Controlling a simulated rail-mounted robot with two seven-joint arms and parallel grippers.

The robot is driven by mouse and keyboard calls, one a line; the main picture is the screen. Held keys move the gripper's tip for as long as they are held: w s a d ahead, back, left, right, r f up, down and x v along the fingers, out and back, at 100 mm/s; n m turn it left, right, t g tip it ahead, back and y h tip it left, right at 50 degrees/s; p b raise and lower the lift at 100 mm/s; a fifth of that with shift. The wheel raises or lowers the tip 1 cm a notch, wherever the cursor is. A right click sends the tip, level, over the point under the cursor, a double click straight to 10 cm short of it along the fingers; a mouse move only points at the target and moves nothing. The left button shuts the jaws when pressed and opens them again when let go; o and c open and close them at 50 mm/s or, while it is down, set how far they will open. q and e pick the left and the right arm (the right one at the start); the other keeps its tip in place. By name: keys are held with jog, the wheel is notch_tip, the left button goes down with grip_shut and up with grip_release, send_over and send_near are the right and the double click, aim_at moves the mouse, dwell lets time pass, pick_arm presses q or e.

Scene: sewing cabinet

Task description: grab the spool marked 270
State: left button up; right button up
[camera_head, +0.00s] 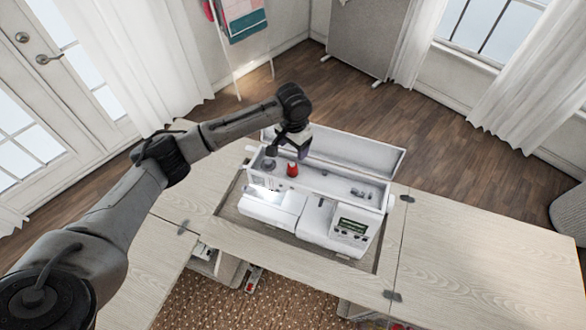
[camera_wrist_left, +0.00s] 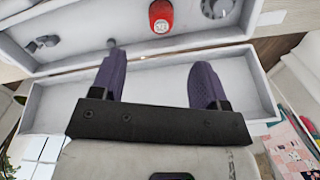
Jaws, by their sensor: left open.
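A red spool (camera_head: 292,169) stands in the open top compartment of the white sewing machine (camera_head: 318,222). My left gripper (camera_head: 289,150) is above the back of the compartment, a little behind and above the spool. In the left wrist view its two purple fingers (camera_wrist_left: 158,65) are apart with nothing between them, and the spool lies beyond the tips, apart from them. My right gripper is in neither view.
The machine's raised lid (camera_head: 350,150) stands behind the compartment. A grey round dial (camera_wrist_left: 217,8) sits beside the spool. Small metal parts (camera_head: 358,192) are at the compartment's right end. The wooden cabinet top (camera_head: 470,260) is clear at right.

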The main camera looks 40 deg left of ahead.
aim_at(292, 166)
pick_arm(q)
jog(key=shift+s+f, duration=0.2)
jog(key=shift+f, duration=4.9)
jog(key=shift+a, duration=0.1)
jog(key=c, duration=1)
